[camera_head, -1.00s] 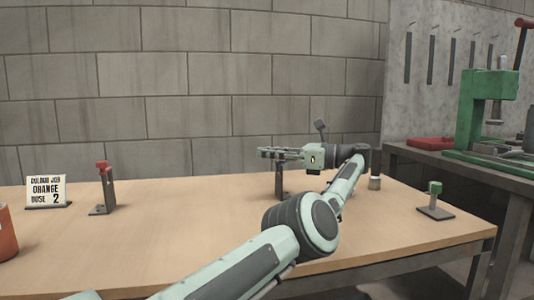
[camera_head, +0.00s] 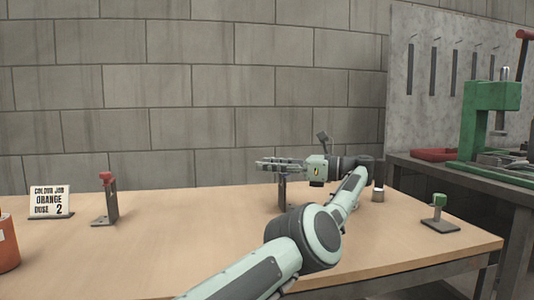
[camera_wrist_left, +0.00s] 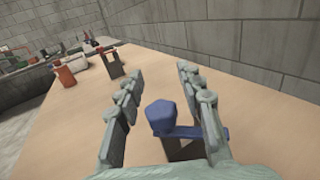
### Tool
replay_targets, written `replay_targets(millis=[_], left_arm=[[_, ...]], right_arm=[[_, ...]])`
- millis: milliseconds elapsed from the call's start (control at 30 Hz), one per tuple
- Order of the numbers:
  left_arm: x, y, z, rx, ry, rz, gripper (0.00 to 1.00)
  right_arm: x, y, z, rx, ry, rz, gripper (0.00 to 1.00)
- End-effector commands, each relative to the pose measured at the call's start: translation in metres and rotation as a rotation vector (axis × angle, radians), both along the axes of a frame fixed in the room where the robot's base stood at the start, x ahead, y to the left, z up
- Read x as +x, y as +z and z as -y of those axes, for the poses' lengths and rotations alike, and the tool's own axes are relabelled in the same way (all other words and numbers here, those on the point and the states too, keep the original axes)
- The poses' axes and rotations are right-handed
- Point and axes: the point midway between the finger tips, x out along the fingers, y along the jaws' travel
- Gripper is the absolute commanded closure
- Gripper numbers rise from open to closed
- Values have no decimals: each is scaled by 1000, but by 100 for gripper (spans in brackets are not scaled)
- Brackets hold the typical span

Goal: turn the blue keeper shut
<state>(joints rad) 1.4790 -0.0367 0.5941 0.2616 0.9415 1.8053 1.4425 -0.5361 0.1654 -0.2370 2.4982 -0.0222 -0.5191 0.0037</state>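The blue keeper (camera_wrist_left: 160,118) shows in the left wrist view as a blue knob with a blue bar reaching right, on top of a dark stand. My left gripper (camera_wrist_left: 160,70) is open, with one finger on each side of the knob. The bar's right end is close to the right finger; I cannot tell if they touch. In the head view my left gripper (camera_head: 258,166) is level and points left, in front of the top of the dark stand (camera_head: 283,192), and hides the blue part. My right gripper is not in view.
An orange container (camera_head: 6,242) is at the left edge. A green-topped stand (camera_head: 440,215) is near the right table edge. A green press (camera_head: 486,115) stands on the side bench. The table's middle is clear.

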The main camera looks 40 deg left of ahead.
Motion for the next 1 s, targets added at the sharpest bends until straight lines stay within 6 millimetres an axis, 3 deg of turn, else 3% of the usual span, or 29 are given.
replay_targets(millis=[300,633,867,1000], left_arm=[[1,-2,0,2,-53,3,63],[8,-1,-1,0,-232,1,63],[15,3,-1,-1,-413,0,63],[19,8,-1,-2,-551,-1,63]], right_arm=[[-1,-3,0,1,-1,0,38],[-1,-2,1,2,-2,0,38],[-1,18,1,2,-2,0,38],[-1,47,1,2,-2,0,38]])
